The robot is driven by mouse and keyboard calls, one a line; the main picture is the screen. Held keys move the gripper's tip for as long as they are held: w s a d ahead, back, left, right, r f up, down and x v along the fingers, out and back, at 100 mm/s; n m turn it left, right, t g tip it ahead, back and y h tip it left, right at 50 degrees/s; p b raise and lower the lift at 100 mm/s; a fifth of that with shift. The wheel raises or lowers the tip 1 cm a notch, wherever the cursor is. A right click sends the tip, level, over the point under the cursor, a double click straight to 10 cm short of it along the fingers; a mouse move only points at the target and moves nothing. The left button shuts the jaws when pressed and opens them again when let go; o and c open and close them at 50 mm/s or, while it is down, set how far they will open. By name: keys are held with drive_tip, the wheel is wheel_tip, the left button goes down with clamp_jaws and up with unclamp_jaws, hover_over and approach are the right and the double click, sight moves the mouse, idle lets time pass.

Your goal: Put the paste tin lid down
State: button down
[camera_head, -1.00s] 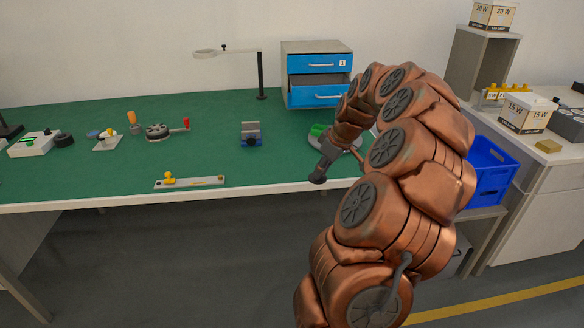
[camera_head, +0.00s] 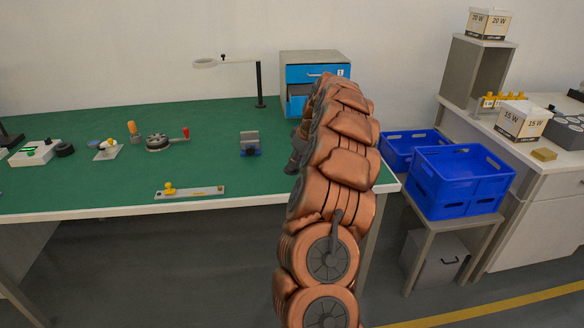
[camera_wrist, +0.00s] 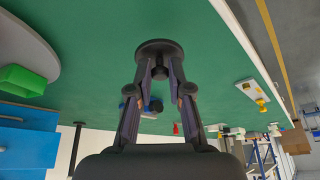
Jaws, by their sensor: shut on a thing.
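The paste tin lid (camera_wrist: 160,46) is a dark round disc with a knob, seen in the wrist view. My gripper (camera_wrist: 160,74) is shut on its knob, with one finger on each side. The green bench top (camera_wrist: 110,22) shows behind the lid; I cannot tell how large the gap between them is. In the head view my arm covers most of the gripper and the lid is not clearly visible. The paste tin itself cannot be made out for sure.
A small vise (camera_head: 250,143) stands left of my arm, and a metal strip with a yellow knob (camera_head: 190,192) lies by the front edge. A drawer cabinet (camera_head: 303,72) is behind. A green block (camera_wrist: 22,80) sits on a grey round plate (camera_wrist: 28,42). Blue crates (camera_head: 460,180) stand right.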

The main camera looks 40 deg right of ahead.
drive_tip(key=shift+w+d, duration=0.2)
drive_tip(key=shift+w, duration=0.45)
drive_tip(key=shift+w, duration=0.1)
drive_tip(key=shift+w+f, duration=0.1)
drive_tip(key=shift+w, duration=0.05)
drive_tip(key=shift+f+p, duration=0.5)
drive_tip(key=shift+f, duration=1.2)
drive_tip(key=shift+f, duration=0.1)
drive_tip(key=shift+f, duration=0.1)
drive_tip(key=c, duration=1.1)
unclamp_jaws()
